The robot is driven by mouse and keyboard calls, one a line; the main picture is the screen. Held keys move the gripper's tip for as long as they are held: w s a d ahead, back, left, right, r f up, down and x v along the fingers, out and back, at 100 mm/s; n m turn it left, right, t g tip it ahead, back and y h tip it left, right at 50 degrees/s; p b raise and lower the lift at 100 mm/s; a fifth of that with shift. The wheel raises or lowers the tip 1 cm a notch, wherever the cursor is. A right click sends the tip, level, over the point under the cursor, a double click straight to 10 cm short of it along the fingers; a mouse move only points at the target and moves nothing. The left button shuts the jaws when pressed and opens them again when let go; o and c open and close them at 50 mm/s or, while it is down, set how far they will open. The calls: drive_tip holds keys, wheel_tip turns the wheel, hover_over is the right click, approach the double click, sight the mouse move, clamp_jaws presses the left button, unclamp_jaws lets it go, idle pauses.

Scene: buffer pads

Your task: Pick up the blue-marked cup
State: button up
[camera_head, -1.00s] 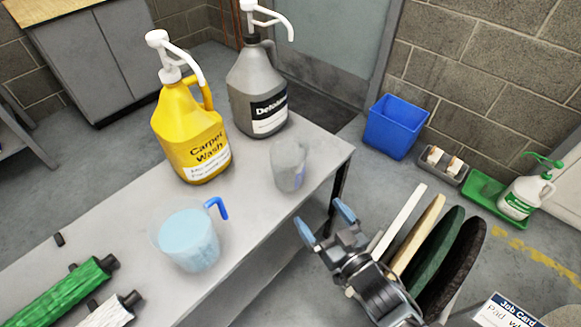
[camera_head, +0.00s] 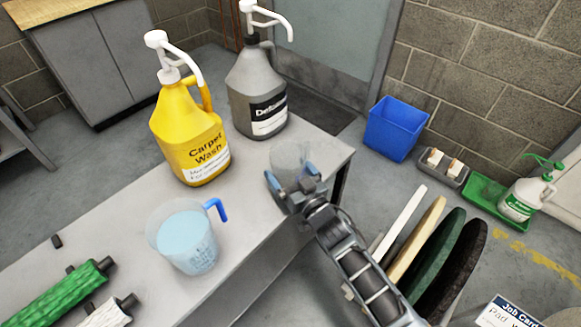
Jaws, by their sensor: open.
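A small translucent grey cup (camera_head: 290,155) stands on the bench near its right end. A faint bluish patch showed low on its side earlier; my gripper now covers that part. My gripper (camera_head: 291,178) is open at the cup, with one blue-tipped finger left of the cup's lower part and the other at its right. I cannot tell whether the fingers touch it or are just in front of it. A larger clear measuring jug (camera_head: 188,240) with a blue handle and pale blue liquid stands to the left and nearer.
The yellow Carpet Wash bottle (camera_head: 190,135) and the grey pump bottle (camera_head: 257,90) stand behind the cup on the grey bench (camera_head: 110,225). Green and white rollers lie at the lower left. Several upright pads (camera_head: 440,250) stand on the floor right of my arm.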

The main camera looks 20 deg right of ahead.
sight(279, 146)
drive_tip(key=shift+w, duration=0.55)
drive_tip(key=shift+c, duration=0.5)
drive_tip(key=c, duration=0.6)
drive_tip(key=shift+r+p, duration=0.3)
drive_tip(key=shift+r, duration=0.2)
wheel_tip(279, 146, up, 4)
drive_tip(key=shift+s+r+p, duration=0.1)
drive_tip(key=shift+p, duration=1.05)
drive_tip(key=s+d+r+p, duration=0.4)
drive_tip(key=s+r+p, duration=0.1)
drive_tip(key=s, duration=0.5)
drive_tip(key=shift+s+r, duration=0.35)
drive_tip(key=shift+r, duration=0.05)
